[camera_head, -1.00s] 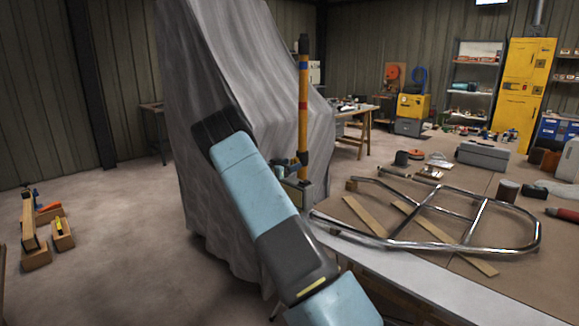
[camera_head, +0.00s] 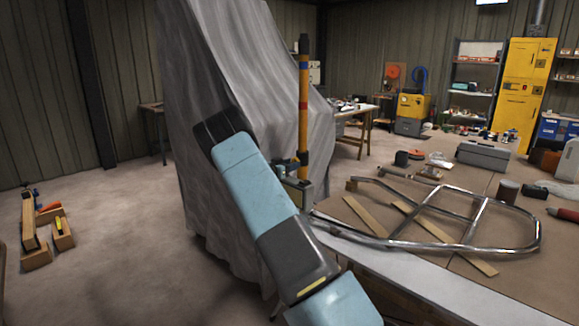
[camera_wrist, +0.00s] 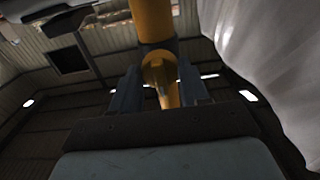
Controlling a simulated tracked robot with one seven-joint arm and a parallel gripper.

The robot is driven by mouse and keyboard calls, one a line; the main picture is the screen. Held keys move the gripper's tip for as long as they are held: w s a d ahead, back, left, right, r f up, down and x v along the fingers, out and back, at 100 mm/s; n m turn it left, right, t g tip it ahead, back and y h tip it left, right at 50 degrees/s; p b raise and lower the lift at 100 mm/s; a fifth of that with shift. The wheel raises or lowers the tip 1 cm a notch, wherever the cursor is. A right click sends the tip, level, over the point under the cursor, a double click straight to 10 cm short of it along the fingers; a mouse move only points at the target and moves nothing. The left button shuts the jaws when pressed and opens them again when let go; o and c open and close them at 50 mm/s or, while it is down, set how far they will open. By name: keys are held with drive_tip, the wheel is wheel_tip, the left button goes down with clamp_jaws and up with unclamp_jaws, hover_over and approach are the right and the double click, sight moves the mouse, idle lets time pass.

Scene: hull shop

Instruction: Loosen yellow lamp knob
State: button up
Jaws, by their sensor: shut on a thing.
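The yellow lamp pole (camera_head: 303,105) stands upright beside the grey draped cover, with red and blue bands and a dark top. In the wrist view the yellow pole (camera_wrist: 151,20) rises at the top centre. Below it, a yellow knob (camera_wrist: 161,72) sits between the two fingers of my gripper (camera_wrist: 158,88). The fingers are shut on the knob, one on each side. In the head view my forearm hides part of my wrist, and the gripper shows only small near the pole's lower part. The knob cannot be made out there.
A grey draped cover (camera_head: 250,75) hangs close behind my arm; it also shows in the wrist view (camera_wrist: 275,60). A workbench (camera_head: 520,285) at right holds a bent chrome tube frame (camera_head: 470,245) and wood strips.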

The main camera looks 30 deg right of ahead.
drive_tip(key=shift+a, duration=0.25)
drive_tip(key=shift+d, duration=0.25)
drive_tip(key=shift+d+r+n, duration=0.1)
drive_tip(key=shift+n, duration=0.4)
drive_tip(key=n, duration=0.5)
drive_tip(key=shift+s, duration=0.1)
drive_tip(key=n, duration=1.1)
drive_tip(key=shift+n, duration=0.4)
drive_tip(key=n, duration=0.6)
drive_tip(key=shift+f, duration=0.2)
